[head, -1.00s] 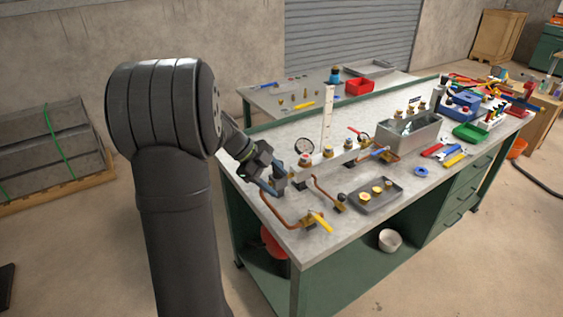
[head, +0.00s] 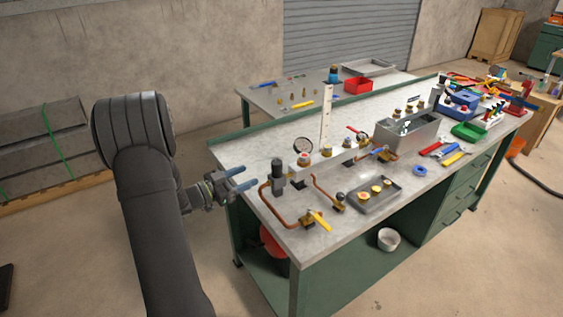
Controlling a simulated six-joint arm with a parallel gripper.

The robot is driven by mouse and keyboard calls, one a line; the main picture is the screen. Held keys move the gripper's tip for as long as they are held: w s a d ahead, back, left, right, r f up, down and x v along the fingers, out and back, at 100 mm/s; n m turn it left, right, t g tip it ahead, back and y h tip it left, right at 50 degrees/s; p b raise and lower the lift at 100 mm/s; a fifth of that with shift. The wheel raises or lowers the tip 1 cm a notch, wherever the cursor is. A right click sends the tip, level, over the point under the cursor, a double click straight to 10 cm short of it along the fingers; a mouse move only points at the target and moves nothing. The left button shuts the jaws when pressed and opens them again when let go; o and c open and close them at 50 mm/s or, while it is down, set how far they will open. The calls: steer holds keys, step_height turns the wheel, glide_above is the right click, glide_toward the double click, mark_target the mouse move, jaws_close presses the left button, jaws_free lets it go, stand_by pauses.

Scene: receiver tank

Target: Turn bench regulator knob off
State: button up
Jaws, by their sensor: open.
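A black upright cylinder (head: 277,170), which looks like the bench regulator with its knob, stands at the left end of the pipework on the bench (head: 235,150). The knob's turned position is too small to read. My gripper (head: 250,178) is at the bench's left edge, left of the regulator and apart from it. Its two blue-grey fingers point right and are spread, with nothing between them.
Copper pipe (head: 269,205) and a yellow-handled valve (head: 319,219) lie in front of the regulator. A grey tray (head: 375,206) with brass parts is further right.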

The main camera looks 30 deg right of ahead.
mark_target(281, 161)
steer(key=d, duration=1.4)
steer(key=shift+w+d, duration=0.1)
steer(key=shift+w, duration=0.15)
steer(key=c, duration=1)
